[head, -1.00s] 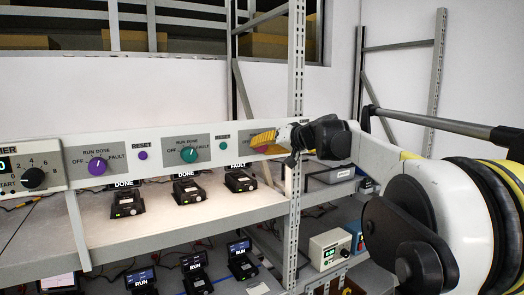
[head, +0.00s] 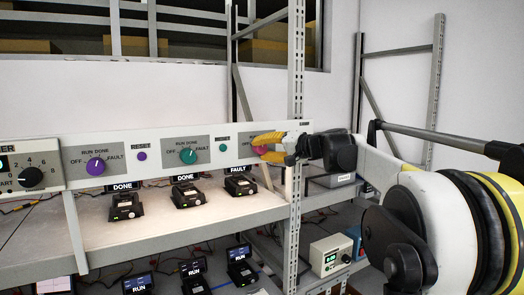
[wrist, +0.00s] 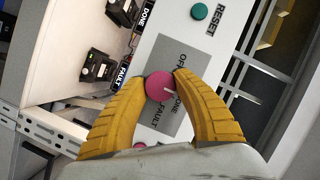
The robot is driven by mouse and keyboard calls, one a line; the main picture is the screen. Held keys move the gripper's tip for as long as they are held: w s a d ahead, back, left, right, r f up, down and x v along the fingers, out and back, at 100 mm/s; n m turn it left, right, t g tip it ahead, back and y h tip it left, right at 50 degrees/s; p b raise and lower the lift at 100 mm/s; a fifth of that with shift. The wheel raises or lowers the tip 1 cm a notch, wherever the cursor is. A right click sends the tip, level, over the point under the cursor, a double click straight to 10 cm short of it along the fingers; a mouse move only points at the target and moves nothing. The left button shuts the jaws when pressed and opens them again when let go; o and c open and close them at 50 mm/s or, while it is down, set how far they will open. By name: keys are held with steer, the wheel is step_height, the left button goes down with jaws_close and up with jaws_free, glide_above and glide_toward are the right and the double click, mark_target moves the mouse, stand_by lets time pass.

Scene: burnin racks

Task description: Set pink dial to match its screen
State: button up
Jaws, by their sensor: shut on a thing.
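The pink dial (wrist: 159,86) sits on a grey plate (wrist: 185,62) on the white panel. My gripper (wrist: 160,84) has its yellow fingers shut on the dial, one on each side. The dial's white pointer line shows in the wrist view, toward the DONE and FAULT side of the label. In the head view my gripper (head: 262,143) covers much of the dial (head: 260,150). The screen under the dial (head: 238,169) reads FAULT and stands on a black device. It also shows in the wrist view (wrist: 123,73).
A purple dial (head: 96,166) and a teal dial (head: 188,156) are on the same panel, with screens reading DONE below. Small round RESET buttons sit between the plates. A rack post (head: 293,190) stands close to my gripper. Devices with RUN screens are on the lower shelf.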

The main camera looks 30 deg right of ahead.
steer(key=o, duration=1.2)
steer(key=shift+w, duration=0.1)
steer(key=v, duration=1.2)
